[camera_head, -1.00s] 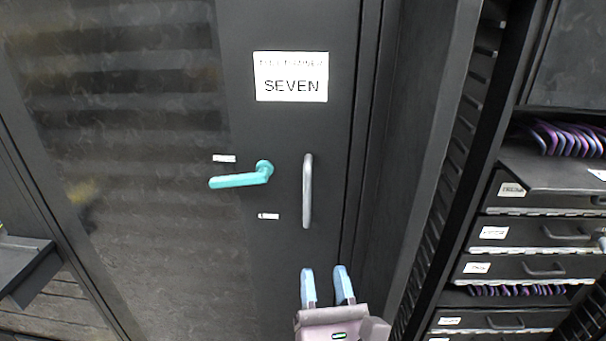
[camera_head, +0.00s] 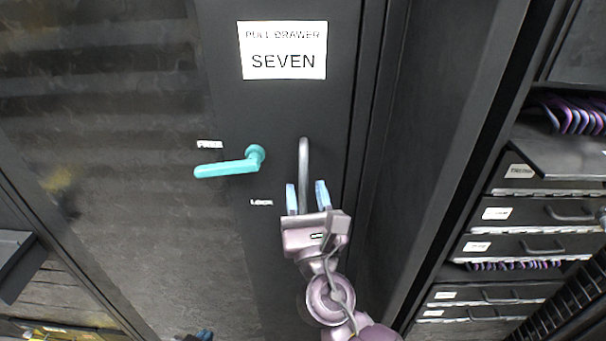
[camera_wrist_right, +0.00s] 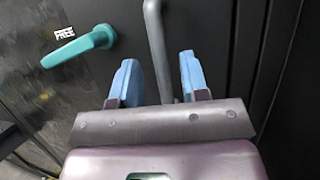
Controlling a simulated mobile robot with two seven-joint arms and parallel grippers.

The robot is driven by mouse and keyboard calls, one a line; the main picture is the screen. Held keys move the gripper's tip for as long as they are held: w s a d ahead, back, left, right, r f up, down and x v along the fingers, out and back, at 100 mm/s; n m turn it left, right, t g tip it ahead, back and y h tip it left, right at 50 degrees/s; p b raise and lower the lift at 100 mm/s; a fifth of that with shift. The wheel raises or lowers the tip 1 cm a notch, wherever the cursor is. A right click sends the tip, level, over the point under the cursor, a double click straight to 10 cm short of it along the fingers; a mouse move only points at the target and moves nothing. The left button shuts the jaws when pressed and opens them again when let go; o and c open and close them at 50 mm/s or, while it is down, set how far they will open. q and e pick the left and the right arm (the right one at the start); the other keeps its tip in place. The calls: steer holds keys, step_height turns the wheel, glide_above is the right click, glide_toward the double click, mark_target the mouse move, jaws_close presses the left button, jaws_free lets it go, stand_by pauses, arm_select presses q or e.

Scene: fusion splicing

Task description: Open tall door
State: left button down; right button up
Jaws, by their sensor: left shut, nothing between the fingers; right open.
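The tall dark door (camera_head: 215,270) has a glass panel and stands closed. A teal lever handle (camera_head: 228,166) points left, near a FREE label above and a LOCK label below. A vertical grey pull handle (camera_head: 304,165) is to its right. My right gripper (camera_head: 306,197) is open, its blue fingers on either side of the pull handle's lower part in the picture. In the right wrist view the grey bar (camera_wrist_right: 156,45) runs down between the open fingers; whether it touches them is unclear. Only the tip of my left gripper (camera_head: 203,335) shows at the bottom edge, shut and empty.
A white sign (camera_head: 283,50) reading "PULL DRAWER SEVEN" is on the door. At right, beyond a dark frame, is a rack of labelled drawers (camera_head: 530,213) with purple cables. A grey shelf or box (camera_head: 15,260) is at far left.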

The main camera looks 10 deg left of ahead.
mark_target(304, 184)
steer(key=shift+x, duration=1.6)
steer(key=shift+c, duration=0.4)
jaws_close()
